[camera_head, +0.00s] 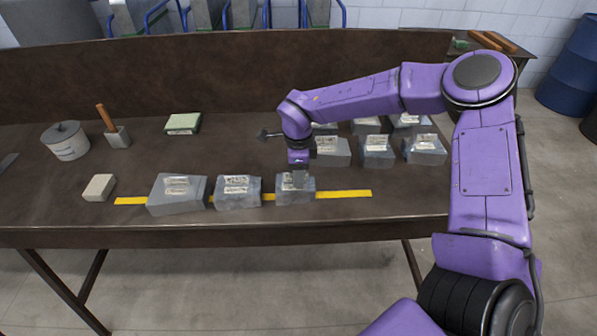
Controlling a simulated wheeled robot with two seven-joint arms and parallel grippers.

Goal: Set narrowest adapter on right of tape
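A yellow tape strip (345,193) runs along the front of the brown bench. Three grey metal adapters with white labels sit along it: a wide one at left (165,200), a middle one (235,198) and a smaller one at right (284,196). My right gripper (299,182) points down at the top of the right adapter and hides part of it. Whether its fingers are closed on the adapter is too small to tell. Several more labelled adapters stand in rows behind, including a narrow one (377,158). My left gripper is not in view.
At left are a lidded grey can (66,144), a wooden-handled tool in a grey holder (117,138), a pale block (99,188) and a green-edged pad (182,124). A dark pointed tool (270,134) lies beside my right wrist. The tape's right end is bare.

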